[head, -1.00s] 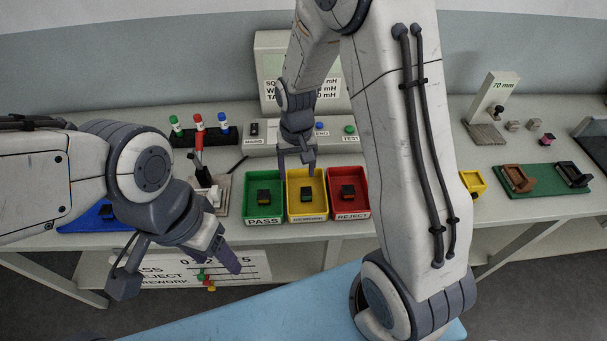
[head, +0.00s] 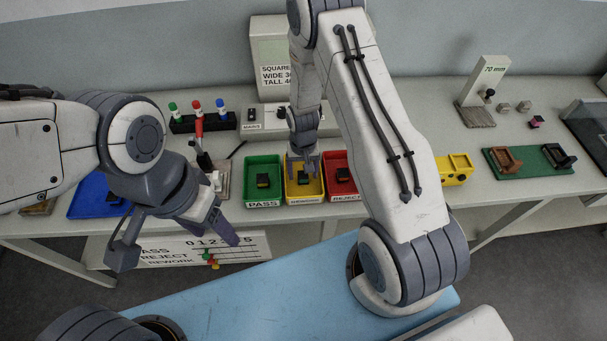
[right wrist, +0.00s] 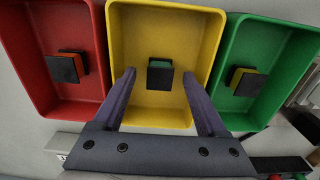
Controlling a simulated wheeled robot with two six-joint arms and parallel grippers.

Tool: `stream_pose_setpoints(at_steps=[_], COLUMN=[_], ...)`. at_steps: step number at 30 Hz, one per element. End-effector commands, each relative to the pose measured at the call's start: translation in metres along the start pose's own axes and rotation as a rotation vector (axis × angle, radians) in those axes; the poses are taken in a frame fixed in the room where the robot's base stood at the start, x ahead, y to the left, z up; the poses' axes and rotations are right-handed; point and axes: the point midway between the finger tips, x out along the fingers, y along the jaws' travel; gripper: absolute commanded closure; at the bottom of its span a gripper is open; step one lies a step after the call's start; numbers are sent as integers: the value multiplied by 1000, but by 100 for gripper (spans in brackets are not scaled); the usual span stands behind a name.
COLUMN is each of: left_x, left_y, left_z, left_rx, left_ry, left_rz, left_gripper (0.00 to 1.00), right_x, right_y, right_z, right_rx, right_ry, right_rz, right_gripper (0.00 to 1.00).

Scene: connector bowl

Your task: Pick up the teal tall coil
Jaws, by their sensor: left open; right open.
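The coil with a teal band (right wrist: 160,64) and black body lies in the yellow REWORK bin (right wrist: 180,20). In the head view the coil (head: 303,179) is partly hidden by my right gripper (head: 305,171). The right gripper is open over this bin. In the right wrist view its fingers (right wrist: 159,76) reach toward the coil, one on each side, with gaps between them and it. My left gripper (head: 176,250) is open and empty in front of the table's front edge, away from the bins.
The green PASS bin (head: 250,166) holds a black and yellow coil (right wrist: 242,80). The red REJECT bin (head: 333,156) holds a black and orange coil (right wrist: 66,66).

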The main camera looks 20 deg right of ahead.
Motion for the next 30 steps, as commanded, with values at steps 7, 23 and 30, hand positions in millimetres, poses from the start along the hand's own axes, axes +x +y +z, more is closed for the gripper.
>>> stream_pose_setpoints(at_steps=[7, 23, 30], left_x=[-5, -4, -2], left_y=[0, 0, 0], left_z=[0, 0, 0], left_rx=[1, 1, 1], left_ry=[0, 0, 0], left_rz=[0, 0, 0], left_gripper=[38, 38, 38], right_x=[15, 14, 11], right_y=[0, 0, 0], right_z=[0, 0, -1], right_rx=[1, 1, 1], right_ry=[0, 1, 2], right_rz=[0, 0, -1], right_gripper=[25, 100, 100])
